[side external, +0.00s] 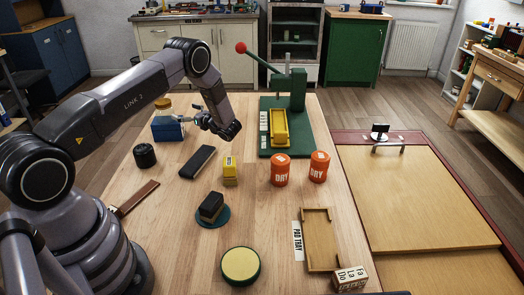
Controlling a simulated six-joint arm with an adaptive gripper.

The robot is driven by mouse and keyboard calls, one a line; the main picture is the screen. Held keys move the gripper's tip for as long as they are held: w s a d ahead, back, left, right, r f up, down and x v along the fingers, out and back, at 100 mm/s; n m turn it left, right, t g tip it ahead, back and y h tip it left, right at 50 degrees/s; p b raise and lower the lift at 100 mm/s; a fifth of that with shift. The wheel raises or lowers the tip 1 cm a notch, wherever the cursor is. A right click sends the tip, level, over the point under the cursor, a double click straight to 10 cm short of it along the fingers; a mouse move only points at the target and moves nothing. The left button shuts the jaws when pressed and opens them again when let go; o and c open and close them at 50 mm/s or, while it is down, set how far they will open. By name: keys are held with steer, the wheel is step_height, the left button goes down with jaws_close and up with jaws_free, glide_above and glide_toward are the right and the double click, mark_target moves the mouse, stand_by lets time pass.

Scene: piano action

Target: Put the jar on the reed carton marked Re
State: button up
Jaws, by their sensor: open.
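My gripper (216,124) is open and empty above the far left of the bench, just right of a blue box (168,129). A jar-like container with an amber lid (163,103) shows behind the blue box, its lower part hidden. Two orange tubs marked DRY (280,169) (319,166) stand upright at the middle right, apart from my gripper. I cannot tell which container is the task's jar. A pale carton group (350,278) at the front right carries the marks Do, Fa and La. I cannot make out a Re mark.
A green press (290,100) with a yellow block stands at the back. A black bar (197,161), black round pot (145,155), yellow blocks (230,171) and black block on a green disc (211,208) dot the bench. A round tin (240,265) and pad tray (320,240) are in front.

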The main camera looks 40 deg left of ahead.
steer(key=s+d+r+n+h, duration=0.4)
steer(key=s+d+r+n, duration=0.15)
steer(key=r, duration=0.55)
steer(key=s+d+r+n+h, duration=0.4)
steer(key=d+r, duration=0.3)
steer(key=r, duration=0.4)
steer(key=s+d+r+n+t+h, duration=0.3)
steer(key=s+d+t+h, duration=0.1)
steer(key=s+d, duration=0.5)
steer(key=s+d+r+n+t+h, duration=0.3)
steer(key=s+d+t+h, duration=0.1)
steer(key=s+d, duration=0.5)
steer(key=shift+s+d+r+t+h, duration=0.35)
steer(key=shift+d+t+h, duration=0.05)
steer(key=shift+d+h, duration=0.5)
